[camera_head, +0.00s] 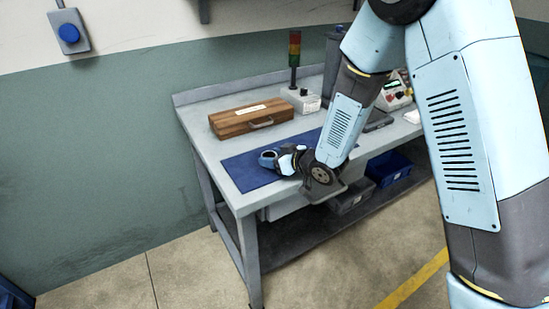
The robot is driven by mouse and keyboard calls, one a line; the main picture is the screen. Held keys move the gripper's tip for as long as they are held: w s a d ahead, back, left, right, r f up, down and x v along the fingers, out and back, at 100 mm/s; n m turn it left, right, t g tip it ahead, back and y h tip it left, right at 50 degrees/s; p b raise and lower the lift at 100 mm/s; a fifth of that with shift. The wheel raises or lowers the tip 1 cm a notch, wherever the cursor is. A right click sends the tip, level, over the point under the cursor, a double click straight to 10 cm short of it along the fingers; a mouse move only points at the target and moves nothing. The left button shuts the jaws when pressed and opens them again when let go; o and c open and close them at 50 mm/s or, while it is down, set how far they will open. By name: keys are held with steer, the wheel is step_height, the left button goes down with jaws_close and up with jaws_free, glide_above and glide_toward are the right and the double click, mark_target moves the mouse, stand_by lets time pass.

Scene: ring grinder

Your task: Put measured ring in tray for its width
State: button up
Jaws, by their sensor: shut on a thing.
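A small dark blue-grey ring (267,159) is at the end of my gripper (276,160), over the left half of the blue mat (248,176). My gripper is shut on the ring, with the arm reaching in from the right. The fingertips are small in this view, and the wrist hides part of the mat. I cannot tell whether the ring touches the mat. A blue bin (388,165) and a grey bin (352,198) sit below the tabletop. I cannot tell which, if either, is the tray for a ring width.
A wooden case (250,118) stands behind the mat. A signal light (294,50) on a grey box (301,99) stands to its right. A machine with buttons (394,94) is partly hidden behind my arm. The bench's left front corner (240,207) is bare.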

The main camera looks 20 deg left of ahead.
steer(key=o, duration=0.9)
steer(key=shift+s+d+f, duration=0.1)
steer(key=shift+f, duration=0.2)
steer(key=shift+c, duration=0.2)
steer(key=shift+o, duration=0.4)
steer(key=shift+f, duration=0.1)
steer(key=shift+s, duration=0.1)
steer(key=shift+r, duration=0.25)
steer(key=v, duration=1.2)
steer(key=shift+w+r, duration=0.25)
steer(key=shift+r, duration=0.05)
steer(key=shift+w, duration=0.1)
